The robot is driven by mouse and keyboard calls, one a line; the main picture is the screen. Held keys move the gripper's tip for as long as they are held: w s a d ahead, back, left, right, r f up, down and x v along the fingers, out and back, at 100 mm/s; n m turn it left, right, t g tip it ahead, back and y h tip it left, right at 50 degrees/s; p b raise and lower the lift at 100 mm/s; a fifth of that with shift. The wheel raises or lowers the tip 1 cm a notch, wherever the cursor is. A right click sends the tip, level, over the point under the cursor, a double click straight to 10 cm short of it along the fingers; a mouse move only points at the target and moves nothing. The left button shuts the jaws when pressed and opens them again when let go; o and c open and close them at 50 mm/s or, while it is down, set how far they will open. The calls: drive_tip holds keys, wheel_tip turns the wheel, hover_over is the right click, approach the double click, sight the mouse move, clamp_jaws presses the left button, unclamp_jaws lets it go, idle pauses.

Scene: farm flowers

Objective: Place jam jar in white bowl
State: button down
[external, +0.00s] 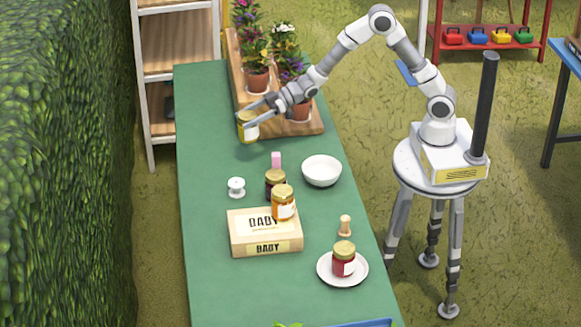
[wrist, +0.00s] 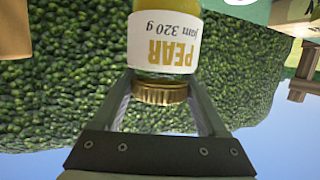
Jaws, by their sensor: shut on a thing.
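My gripper (external: 258,110) is shut on a pear jam jar (external: 247,128). In the wrist view the jar (wrist: 165,45) has a white label reading "PEAR jam 320 g" and a gold lid between the fingers (wrist: 162,95). The jar is held at the far end of the green table, left of the plant stand; I cannot tell its height above the table. The white bowl (external: 322,171) stands at the right edge of the table, nearer the camera than the jar, and looks empty.
A dark jam jar (external: 275,183), an orange jar (external: 283,203) on a "BABY" box (external: 264,233), a white spool-like item (external: 236,187) and a pink item (external: 276,160) stand mid-table. A red jar (external: 344,260) sits on a plate (external: 325,277). Potted flowers (external: 257,77) stand behind my gripper.

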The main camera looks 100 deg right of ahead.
drive_tip(key=s+n+g+y+p, duration=0.25)
drive_tip(key=s+n+y, duration=0.2)
drive_tip(key=s, duration=0.75)
drive_tip(key=r+n+g+y+p, duration=0.2)
drive_tip(key=n+g+y+p, duration=0.1)
drive_tip(key=n+y, duration=0.1)
hover_over(322, 158)
drive_tip(key=s+d, duration=0.3)
drive_tip(key=d, duration=0.2)
drive_tip(key=shift+g, duration=0.25)
drive_tip(key=shift+w+a+f+b, duration=0.7)
drive_tip(key=shift+a+f+b, duration=0.25)
drive_tip(key=shift+a+f, duration=0.9)
drive_tip(key=shift+w+a+f+b, duration=0.75)
drive_tip(key=shift+a+f+b, duration=0.2)
drive_tip(key=shift+a+f, duration=0.85)
drive_tip(key=shift+w+a+f+b, duration=0.7)
drive_tip(key=shift+a+f+b, duration=0.25)
drive_tip(key=shift+a+f, duration=0.9)
drive_tip(key=shift+d+f, duration=0.1)
drive_tip(key=shift+f, duration=0.1)
unclamp_jaws()
drive_tip(key=shift+s+d+r, duration=0.15)
drive_tip(key=shift+d+r, duration=0.05)
drive_tip(key=shift+d, duration=0.05)
drive_tip(key=p+v, duration=0.3)
drive_tip(key=v, duration=0.8)
drive_tip(key=shift+s+d, duration=0.15)
drive_tip(key=shift+s, duration=0.05)
